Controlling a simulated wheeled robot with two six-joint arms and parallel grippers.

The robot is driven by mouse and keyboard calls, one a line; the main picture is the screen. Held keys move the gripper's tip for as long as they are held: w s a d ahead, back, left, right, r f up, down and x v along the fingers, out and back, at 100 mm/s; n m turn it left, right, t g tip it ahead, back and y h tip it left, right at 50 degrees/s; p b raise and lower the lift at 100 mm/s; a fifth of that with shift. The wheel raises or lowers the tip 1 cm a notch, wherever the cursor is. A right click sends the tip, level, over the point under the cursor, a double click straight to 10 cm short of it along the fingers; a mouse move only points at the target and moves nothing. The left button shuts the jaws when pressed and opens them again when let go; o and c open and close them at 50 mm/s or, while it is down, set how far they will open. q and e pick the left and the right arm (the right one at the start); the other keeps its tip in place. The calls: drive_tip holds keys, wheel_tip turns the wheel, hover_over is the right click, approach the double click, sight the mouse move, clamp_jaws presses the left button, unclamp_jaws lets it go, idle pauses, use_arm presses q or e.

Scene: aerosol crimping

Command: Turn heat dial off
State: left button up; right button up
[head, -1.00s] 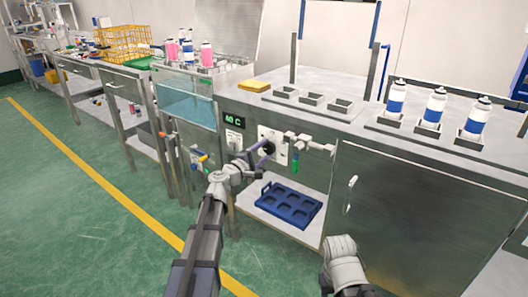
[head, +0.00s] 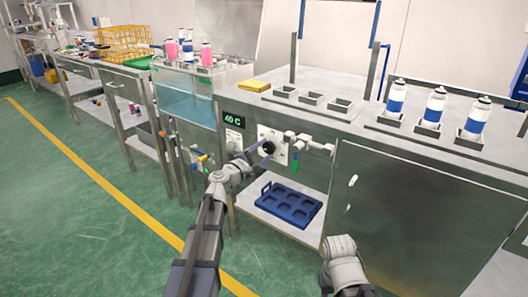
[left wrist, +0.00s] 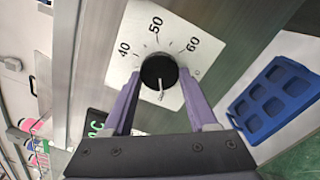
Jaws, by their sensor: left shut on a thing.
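The heat dial is a black round knob (left wrist: 159,72) on a white plate (left wrist: 150,27) marked 40, 50 and 60. Its white pointer mark faces down in the left wrist view, away from the numbers. In the head view the dial (head: 269,147) is on the front of the steel bench. My left gripper (left wrist: 160,76) is shut on the dial, with one purple finger on each side of it. It also shows in the head view (head: 267,150). Only links of my right arm show at the bottom; its fingers are out of view.
A green display (head: 233,119) reading about 40 C is left of the dial. A white pipe fitting (head: 305,143) sticks out close right of it. A blue tray (head: 287,204) lies on the shelf below. A water tank (head: 188,102) stands at left.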

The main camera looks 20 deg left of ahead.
use_arm(q)
drive_tip(key=o, duration=1.4)
drive_tip(key=shift+s, duration=0.15)
drive_tip(key=v, duration=0.7)
drive_tip(key=shift+s+a, duration=0.2)
drive_tip(key=shift+s, duration=0.05)
